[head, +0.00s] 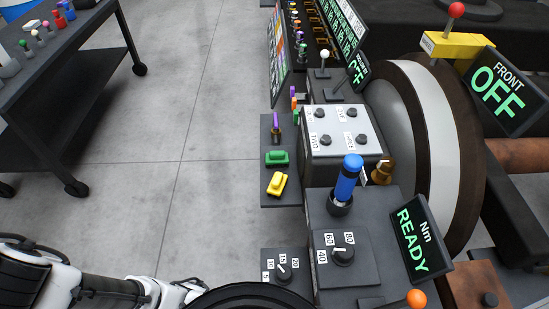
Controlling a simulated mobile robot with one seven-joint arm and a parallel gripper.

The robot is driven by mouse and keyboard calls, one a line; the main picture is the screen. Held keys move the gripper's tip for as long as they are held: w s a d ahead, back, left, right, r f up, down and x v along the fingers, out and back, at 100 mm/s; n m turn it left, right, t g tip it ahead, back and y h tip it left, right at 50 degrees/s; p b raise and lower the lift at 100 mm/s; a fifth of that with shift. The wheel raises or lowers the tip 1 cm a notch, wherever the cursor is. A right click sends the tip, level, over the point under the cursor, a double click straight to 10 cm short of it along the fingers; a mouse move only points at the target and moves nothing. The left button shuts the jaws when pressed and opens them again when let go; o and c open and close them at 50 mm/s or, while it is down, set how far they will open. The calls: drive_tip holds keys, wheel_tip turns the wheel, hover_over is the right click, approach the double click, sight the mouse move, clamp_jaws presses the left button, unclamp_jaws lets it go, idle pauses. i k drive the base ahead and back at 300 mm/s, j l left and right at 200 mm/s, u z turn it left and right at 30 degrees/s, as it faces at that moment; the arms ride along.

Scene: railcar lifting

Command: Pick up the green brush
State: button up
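A green object (277,157) lies on a narrow dark shelf (268,197) at the left side of the console. It looks like a small block with a raised grip, and it is the likeliest green brush, though its bristles cannot be made out. My arm shows at the bottom left, below and left of the shelf and well apart from the green object. No gripper fingers can be made out, and nothing touches the green object.
A yellow object (277,184) lies just in front of the green one, and a purple-topped item (275,127) stands behind it. A grey switch box (341,130) and a blue-handled lever (347,178) rise to the right. A dark cart (75,75) stands left; the floor between is clear.

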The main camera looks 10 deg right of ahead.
sight(279, 159)
drive_tip(key=k, duration=0.55)
drive_tip(key=k+z, duration=0.1)
drive_tip(key=z, duration=1.45)
drive_tip(key=i+l+z, duration=0.1)
drive_tip(key=z, duration=0.3)
drive_tip(key=i+z, duration=0.1)
drive_tip(key=z, duration=0.3)
drive_tip(key=i, duration=0.35)
drive_tip(key=l+u, duration=0.2)
drive_tip(key=u, duration=0.25)
drive_tip(key=l+u, duration=0.2)
drive_tip(key=u, duration=0.3)
drive_tip(key=k+l+u, duration=0.1)
drive_tip(key=u, duration=0.35)
drive_tip(key=i+j+u, duration=0.1)
drive_tip(key=u, duration=0.35)
drive_tip(key=i+j+u, duration=0.15)
drive_tip(key=u, duration=0.3)
